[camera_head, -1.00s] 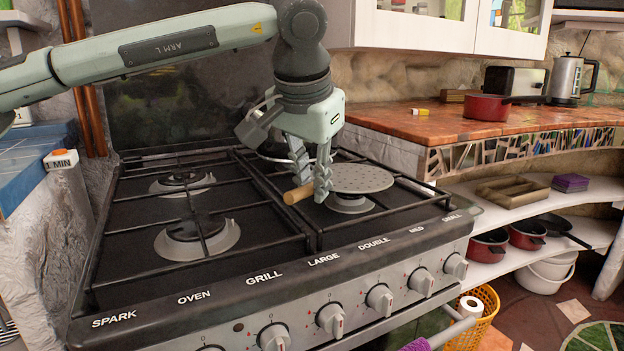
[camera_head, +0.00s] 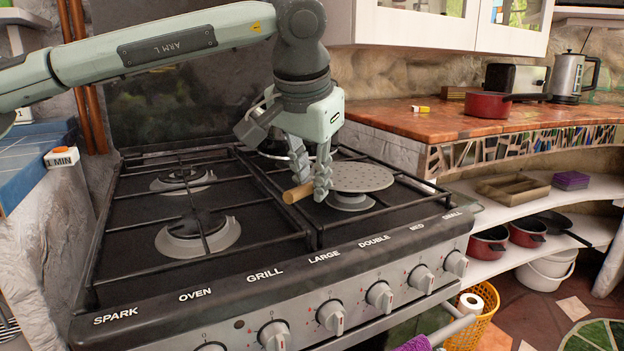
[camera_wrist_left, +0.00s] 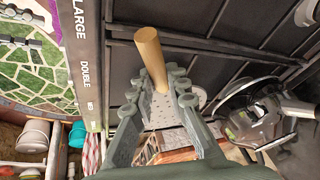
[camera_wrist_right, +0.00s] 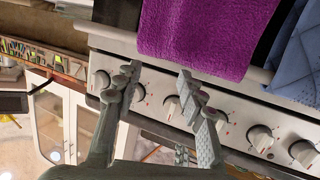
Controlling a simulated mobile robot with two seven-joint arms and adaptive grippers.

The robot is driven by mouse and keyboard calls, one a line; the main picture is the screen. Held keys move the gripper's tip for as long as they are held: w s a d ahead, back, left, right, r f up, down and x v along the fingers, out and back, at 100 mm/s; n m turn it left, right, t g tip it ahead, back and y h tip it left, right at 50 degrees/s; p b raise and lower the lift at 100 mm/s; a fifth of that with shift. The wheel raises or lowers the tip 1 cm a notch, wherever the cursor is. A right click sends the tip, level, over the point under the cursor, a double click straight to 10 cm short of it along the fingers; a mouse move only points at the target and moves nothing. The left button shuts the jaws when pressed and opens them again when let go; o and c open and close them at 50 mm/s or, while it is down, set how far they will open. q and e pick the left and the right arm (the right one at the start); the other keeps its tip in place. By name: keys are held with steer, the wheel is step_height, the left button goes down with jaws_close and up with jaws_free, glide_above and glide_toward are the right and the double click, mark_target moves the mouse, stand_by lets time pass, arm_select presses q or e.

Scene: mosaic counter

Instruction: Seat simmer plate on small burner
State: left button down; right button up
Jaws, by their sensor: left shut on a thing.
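The simmer plate is a round, grey perforated disc (camera_head: 362,177) with a wooden handle (camera_head: 297,194). In the head view it lies over the front right burner (camera_head: 350,201), whose base shows below it; I cannot tell if it touches. My left gripper (camera_head: 311,188) is shut on the handle at the disc's left. In the left wrist view the handle (camera_wrist_left: 150,55) rises between the fingers (camera_wrist_left: 157,97), and part of the disc (camera_wrist_left: 165,110) shows behind them. My right gripper (camera_wrist_right: 157,78) is out of the head view; its fingers are apart and empty before the stove's knobs.
Black grates (camera_head: 205,230) cover the hob, with other burners at front left (camera_head: 197,238) and back left (camera_head: 183,181). A red pan (camera_head: 487,106) stands on the counter at right. A purple towel (camera_wrist_right: 205,35) hangs on the stove front.

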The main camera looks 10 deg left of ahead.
arm_select(q)
steer(key=shift+f+b, duration=0.3)
steer(key=shift+f, duration=0.2)
steer(key=c, duration=1.4)
jaws_free()
steer(key=v, duration=1.2)
